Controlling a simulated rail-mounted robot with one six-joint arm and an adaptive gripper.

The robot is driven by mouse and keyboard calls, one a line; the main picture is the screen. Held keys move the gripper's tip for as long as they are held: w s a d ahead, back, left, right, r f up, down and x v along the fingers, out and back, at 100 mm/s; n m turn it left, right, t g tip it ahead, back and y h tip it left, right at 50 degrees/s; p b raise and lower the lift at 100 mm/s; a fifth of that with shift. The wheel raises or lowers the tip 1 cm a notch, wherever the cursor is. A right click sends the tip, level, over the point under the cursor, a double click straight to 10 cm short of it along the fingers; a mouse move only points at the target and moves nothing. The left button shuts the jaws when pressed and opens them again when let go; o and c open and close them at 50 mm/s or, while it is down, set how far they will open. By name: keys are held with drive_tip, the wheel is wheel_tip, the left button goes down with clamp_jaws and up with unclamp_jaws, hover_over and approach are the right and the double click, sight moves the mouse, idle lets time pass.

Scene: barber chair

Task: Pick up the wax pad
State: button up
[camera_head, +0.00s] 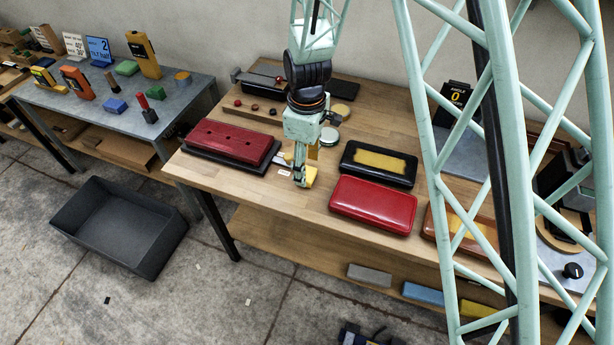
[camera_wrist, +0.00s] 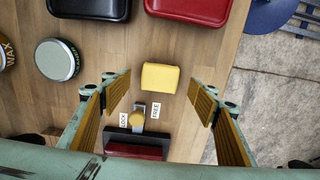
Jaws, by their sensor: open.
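A small yellow block, which looks like the wax pad (camera_wrist: 160,77), lies on the wooden table in the wrist view. It also shows in the head view (camera_head: 312,176), partly hidden behind my gripper. My gripper (camera_wrist: 159,95) is open, with one ribbed finger on each side in the wrist view. The pad lies between the finger lines, just beyond the fingertips in the picture, and no finger touches it. In the head view my gripper (camera_head: 303,170) points down over the table near its front edge.
A yellow knob (camera_wrist: 137,118) with LOCK and FREE labels sits by the red cushion (camera_head: 228,140). A black tray (camera_head: 378,164), a red case (camera_head: 373,204) and a green-lidded tin (camera_wrist: 57,60) are close by. The table's front edge is near the pad.

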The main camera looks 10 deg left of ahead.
sight(307, 176)
drive_tip(key=shift+f, duration=1.25)
drive_tip(key=c, duration=0.8)
